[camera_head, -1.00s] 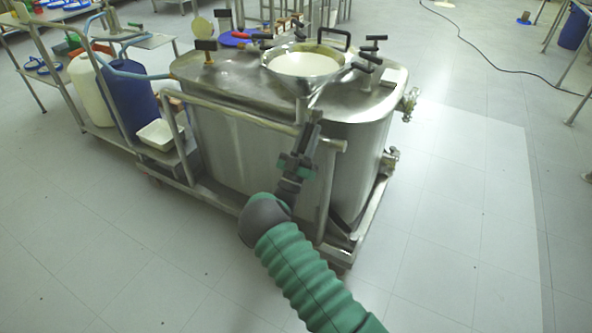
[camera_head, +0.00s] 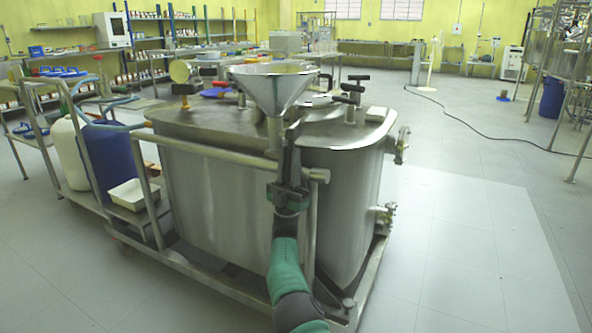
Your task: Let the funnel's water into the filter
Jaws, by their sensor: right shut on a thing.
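A steel funnel (camera_head: 270,92) with a wide cone and a narrow stem stands upright above the front edge of a covered steel tank, apparently the filter (camera_head: 220,188). My right gripper (camera_head: 285,136) is shut on the funnel at its stem; the exact contact is hard to see. The inside of the funnel is almost edge-on, so its water cannot be made out. A round pale opening (camera_head: 318,100) on the tank's lid shows just right of and behind the cone, partly hidden by it. My left gripper is not in view.
Black-handled clamps (camera_head: 353,90) stand on the lid. A cart rail (camera_head: 215,152) runs along the tank's front. A blue drum (camera_head: 108,160), a white canister (camera_head: 68,155) and a white tray (camera_head: 133,193) are at left.

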